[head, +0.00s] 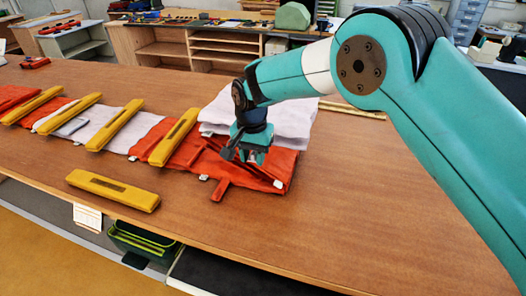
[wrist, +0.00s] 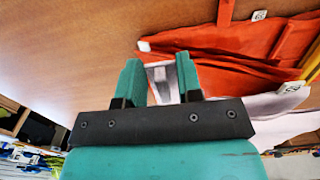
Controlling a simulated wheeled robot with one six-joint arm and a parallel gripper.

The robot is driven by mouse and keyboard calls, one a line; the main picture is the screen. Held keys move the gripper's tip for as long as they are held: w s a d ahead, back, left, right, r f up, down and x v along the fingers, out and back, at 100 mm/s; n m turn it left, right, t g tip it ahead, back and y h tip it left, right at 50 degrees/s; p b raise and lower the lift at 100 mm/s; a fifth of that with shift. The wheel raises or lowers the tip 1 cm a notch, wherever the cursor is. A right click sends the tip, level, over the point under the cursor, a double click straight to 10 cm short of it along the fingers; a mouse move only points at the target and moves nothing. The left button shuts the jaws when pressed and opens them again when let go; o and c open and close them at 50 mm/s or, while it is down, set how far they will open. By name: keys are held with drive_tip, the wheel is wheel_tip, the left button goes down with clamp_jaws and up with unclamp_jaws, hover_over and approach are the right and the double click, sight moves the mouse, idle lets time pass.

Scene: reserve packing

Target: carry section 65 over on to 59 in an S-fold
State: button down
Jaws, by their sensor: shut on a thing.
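A long strip of cloth in orange and white sections lies along the table. My gripper (head: 252,157) is low over the orange section (head: 285,165) at its right end. In the wrist view, my gripper (wrist: 160,80) is shut on a pale piece (wrist: 158,76), which I take to be the edge of section 65; its number is not readable. Orange cloth (wrist: 225,58) spreads right of the fingers, with small white number tags (wrist: 259,15) too blurred to read surely. Which section is 59 I cannot tell. A folded white stack (head: 262,112) lies behind my gripper.
Several yellow bars lie across the strip, one (head: 175,136) just left of my gripper. A loose yellow bar (head: 113,190) lies near the front edge of the table (head: 340,225). An orange strap (head: 221,188) sticks out towards the front. The table to the right is bare.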

drive_tip(key=a+f+b, duration=0.2)
drive_tip(key=f+b, duration=0.1)
drive_tip(key=f, duration=0.2)
drive_tip(key=w+a+f+b, duration=0.1)
drive_tip(key=a+f+b, duration=0.1)
drive_tip(key=f+b, duration=0.2)
wheel_tip(320, 180, down, 2)
drive_tip(key=shift+a+f, duration=0.2)
drive_tip(key=shift+a, duration=0.15)
drive_tip(key=c, duration=0.7)
unclamp_jaws()
drive_tip(key=shift+r, duration=0.1)
wheel_tip(320, 180, up, 8)
drive_tip(key=p, duration=0.3)
drive_tip(key=shift+p, duration=0.4)
drive_tip(key=shift+d, duration=0.1)
